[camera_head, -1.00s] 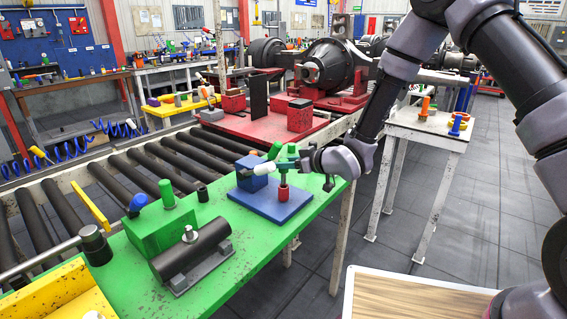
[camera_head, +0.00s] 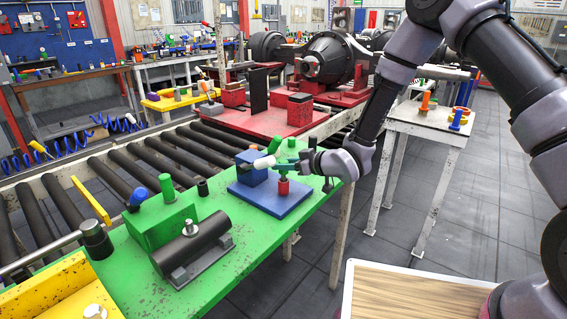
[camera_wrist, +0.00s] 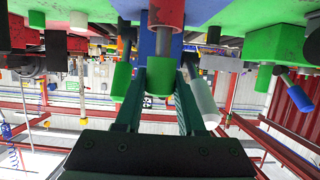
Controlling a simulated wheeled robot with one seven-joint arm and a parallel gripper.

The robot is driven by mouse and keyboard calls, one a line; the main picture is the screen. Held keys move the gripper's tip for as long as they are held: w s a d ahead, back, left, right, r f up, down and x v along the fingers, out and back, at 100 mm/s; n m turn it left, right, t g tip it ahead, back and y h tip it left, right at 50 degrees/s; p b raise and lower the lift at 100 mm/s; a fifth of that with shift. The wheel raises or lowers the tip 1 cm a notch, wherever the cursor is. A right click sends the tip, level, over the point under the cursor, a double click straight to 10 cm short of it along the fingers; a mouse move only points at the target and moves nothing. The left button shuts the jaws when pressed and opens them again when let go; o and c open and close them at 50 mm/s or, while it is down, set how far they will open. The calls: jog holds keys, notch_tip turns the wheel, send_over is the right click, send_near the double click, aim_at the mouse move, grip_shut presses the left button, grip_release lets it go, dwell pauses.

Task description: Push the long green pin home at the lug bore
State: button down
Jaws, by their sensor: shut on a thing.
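The long green pin (camera_head: 283,174) stands upright over the red lug (camera_head: 283,187) on the blue base plate (camera_head: 248,200). My gripper (camera_head: 288,165) is shut around the pin's green head, just above the lug. In the wrist view, which looks upside down, the green head (camera_wrist: 160,76) sits between my two fingers (camera_wrist: 160,95). A length of bare grey shaft (camera_wrist: 164,42) shows between the head and the red lug (camera_wrist: 166,12). The shaft's end is hidden, apparently inside the lug. The pin looks roughly in line with the bore.
A blue block (camera_head: 250,168) stands left of the lug, with a white-tipped peg (camera_head: 264,163) close to my fingers. The green bench (camera_head: 225,262) also carries a green block (camera_head: 160,222) and a dark cylinder on a cradle (camera_head: 192,246). The bench's right edge is near the plate.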

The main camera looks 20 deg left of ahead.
jog(key=shift+f, duration=1.35)
jog(key=shift+c, duration=2.2)
grip_release()
jog(key=v, duration=1)
jog(key=shift+d, duration=0.4)
jog(key=shift+s, duration=0.15)
jog(key=shift+r, duration=0.1)
